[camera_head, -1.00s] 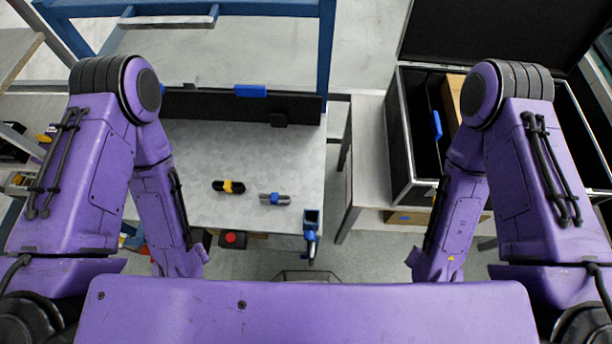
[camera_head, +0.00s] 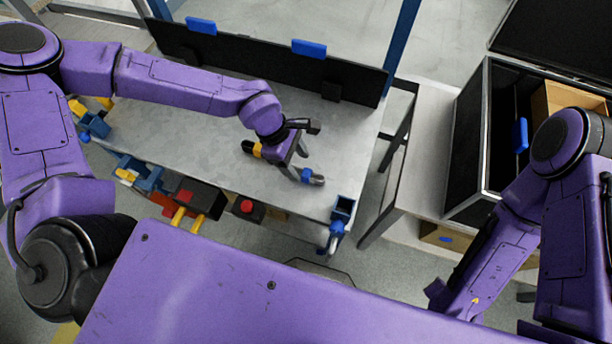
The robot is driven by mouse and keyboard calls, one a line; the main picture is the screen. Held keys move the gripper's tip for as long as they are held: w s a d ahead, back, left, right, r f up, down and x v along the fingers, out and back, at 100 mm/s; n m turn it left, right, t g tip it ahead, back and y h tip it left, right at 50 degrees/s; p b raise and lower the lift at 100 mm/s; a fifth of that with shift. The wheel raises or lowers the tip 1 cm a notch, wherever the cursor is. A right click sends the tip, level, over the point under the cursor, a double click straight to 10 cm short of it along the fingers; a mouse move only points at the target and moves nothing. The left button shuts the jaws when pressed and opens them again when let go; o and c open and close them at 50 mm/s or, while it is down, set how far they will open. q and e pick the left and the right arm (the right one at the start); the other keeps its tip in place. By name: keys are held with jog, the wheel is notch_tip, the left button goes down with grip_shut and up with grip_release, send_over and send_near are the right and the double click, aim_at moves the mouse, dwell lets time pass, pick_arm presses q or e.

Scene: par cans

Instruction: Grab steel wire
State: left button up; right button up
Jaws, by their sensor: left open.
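A grey bundle with a blue band (camera_head: 307,175), which looks like the steel wire, lies on the grey workbench (camera_head: 200,130). A black bundle with a yellow band (camera_head: 257,150) lies to its left, partly hidden by my left gripper. My left gripper (camera_head: 303,148) is open over the bench. In the picture it is just above the grey bundle and right of the black one; its height above them is hard to judge. My right arm hangs at the right, and its gripper is not visible.
A black panel with blue clips (camera_head: 309,48) runs along the bench's back edge. A blue holder (camera_head: 343,208) is at the front right corner. A red button box (camera_head: 247,207) and coloured tools sit along the front. An open black case (camera_head: 467,140) stands on a table at the right.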

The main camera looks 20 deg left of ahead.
aim_at(306, 172)
pick_arm(q)
jog(key=x, duration=0.6)
jog(key=shift+w+d+f+b, duration=0.1)
jog(key=shift+w+f+b, duration=0.05)
jog(key=shift+w+b, duration=0.2)
jog(key=shift+f, duration=0.1)
jog(key=c, duration=1.1)
